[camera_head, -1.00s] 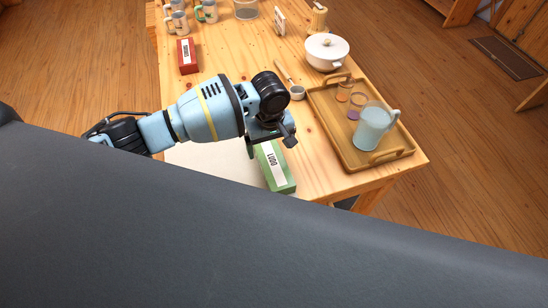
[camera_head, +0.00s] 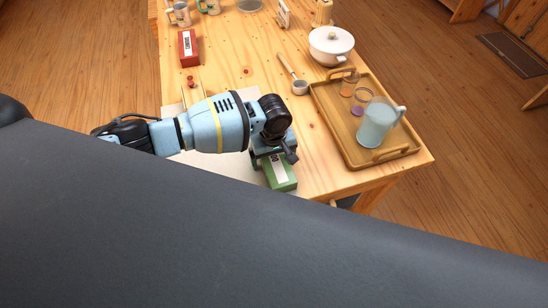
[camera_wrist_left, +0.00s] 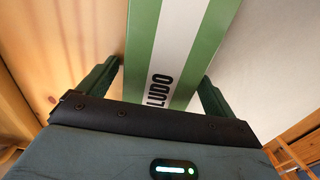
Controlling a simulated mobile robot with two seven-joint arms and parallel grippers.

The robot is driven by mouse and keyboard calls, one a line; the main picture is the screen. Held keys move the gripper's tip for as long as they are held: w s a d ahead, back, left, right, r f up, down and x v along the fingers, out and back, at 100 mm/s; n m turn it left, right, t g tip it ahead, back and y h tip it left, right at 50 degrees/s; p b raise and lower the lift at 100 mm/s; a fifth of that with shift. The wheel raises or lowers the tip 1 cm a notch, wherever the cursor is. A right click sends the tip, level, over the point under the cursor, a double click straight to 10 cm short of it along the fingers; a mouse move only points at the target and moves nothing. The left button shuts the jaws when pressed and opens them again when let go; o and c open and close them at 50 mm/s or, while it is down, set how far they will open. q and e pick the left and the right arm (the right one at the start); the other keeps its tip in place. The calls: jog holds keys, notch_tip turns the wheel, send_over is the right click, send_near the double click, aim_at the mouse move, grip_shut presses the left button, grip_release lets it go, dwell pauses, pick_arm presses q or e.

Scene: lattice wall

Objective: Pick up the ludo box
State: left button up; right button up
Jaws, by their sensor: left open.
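The ludo box (camera_head: 281,174) is green with a white label and lies near the front edge of the wooden table. My left gripper (camera_head: 273,160) is right over it and hides its far part. In the left wrist view, the box (camera_wrist_left: 190,40) runs between the two fingers of my left gripper (camera_wrist_left: 160,90), with its LUDO lettering facing the camera. The gripper is open, with a finger on each side of the box. Gaps show between the fingers and the box sides. My right gripper is not in view.
A wooden tray (camera_head: 348,140) with a light blue pitcher (camera_head: 376,124) and small glasses stands to the right. A white pot (camera_head: 331,47), a scoop (camera_head: 299,87) and a red box (camera_head: 188,48) stand farther back. A pale mat (camera_head: 225,168) lies under my left arm.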

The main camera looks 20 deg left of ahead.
pick_arm(q)
jog(key=shift+r, duration=0.1)
jog(key=c, duration=1.3)
jog(key=shift+o, duration=0.2)
jog(key=shift+w+r, duration=0.1)
jog(key=shift+r, duration=0.45)
jog(key=r, duration=0.2)
jog(key=shift+a+r+p, duration=0.35)
jog(key=shift+a+r, duration=0.05)
jog(key=s+a, duration=0.1)
jog(key=a, duration=0.4)
jog(key=s+a, duration=0.2)
jog(key=a, duration=0.2)
jog(key=s+a+r, duration=0.1)
jog(key=a, duration=0.4)
jog(key=shift+s+a+r, duration=0.1)
jog(key=shift+s+a, duration=0.05)
jog(key=shift+a, duration=0.15)
